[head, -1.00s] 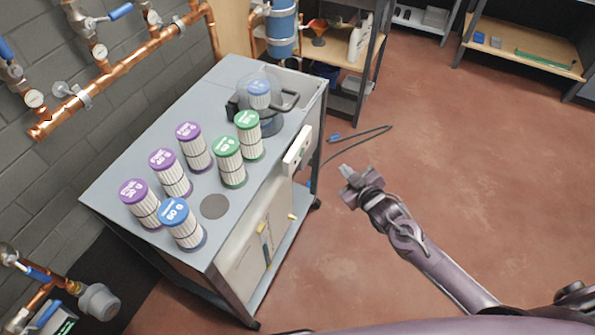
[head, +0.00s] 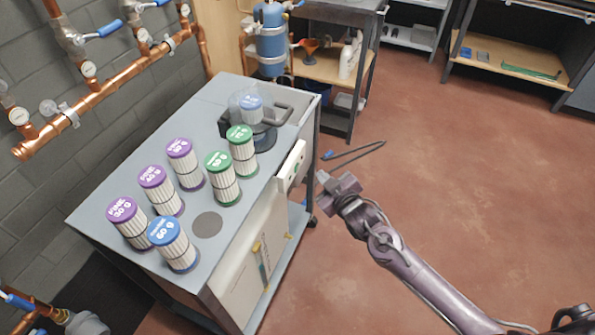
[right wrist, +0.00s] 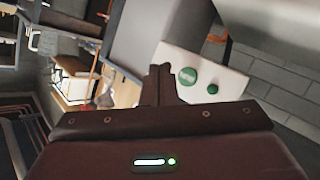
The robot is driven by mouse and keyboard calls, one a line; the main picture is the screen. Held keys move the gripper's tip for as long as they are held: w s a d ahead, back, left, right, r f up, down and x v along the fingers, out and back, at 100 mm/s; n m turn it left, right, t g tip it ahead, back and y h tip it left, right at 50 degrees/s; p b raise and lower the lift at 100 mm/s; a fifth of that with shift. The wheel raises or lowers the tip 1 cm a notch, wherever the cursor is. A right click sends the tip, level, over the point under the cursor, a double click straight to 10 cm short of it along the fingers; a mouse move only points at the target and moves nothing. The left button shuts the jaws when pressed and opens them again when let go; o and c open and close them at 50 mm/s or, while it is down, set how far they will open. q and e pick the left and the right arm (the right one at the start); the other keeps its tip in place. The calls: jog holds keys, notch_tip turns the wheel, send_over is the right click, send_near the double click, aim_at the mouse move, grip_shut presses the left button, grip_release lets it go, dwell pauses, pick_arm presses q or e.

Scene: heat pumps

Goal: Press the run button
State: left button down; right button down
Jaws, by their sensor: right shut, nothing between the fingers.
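A white control panel (head: 292,167) stands on the right edge of the grey cart, seen nearly edge-on in the head view. In the right wrist view the panel (right wrist: 222,79) faces me. It carries a large round green button (right wrist: 187,76) with pale lettering too blurred to read surely, and a smaller green round spot (right wrist: 212,89) beside it. My right gripper (head: 323,178) is shut and empty, just right of the panel and apart from it. In the wrist view its closed fingers (right wrist: 160,76) show just left of the large green button. My left gripper is not in view.
The cart's top (head: 95,203) holds several labelled filter cartridges and a clear-domed housing (head: 252,104) with a blue-topped cartridge inside. Copper pipes (head: 105,90) run along the left wall. A black cable (head: 353,150) lies on the floor. The floor on the right is open.

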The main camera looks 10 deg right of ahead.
aim_at(297, 168)
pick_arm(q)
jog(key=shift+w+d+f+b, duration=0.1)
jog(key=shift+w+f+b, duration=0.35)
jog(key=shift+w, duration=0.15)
pick_arm(e)
jog(key=w+a, duration=0.2)
jog(key=a, duration=0.1)
jog(key=shift+a, duration=0.1)
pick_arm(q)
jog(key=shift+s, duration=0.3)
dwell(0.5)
pick_arm(e)
jog(key=shift+w+a, duration=0.1)
dwell(0.6)
jog(key=shift+w+a, duration=0.2)
jog(key=shift+a, duration=0.05)
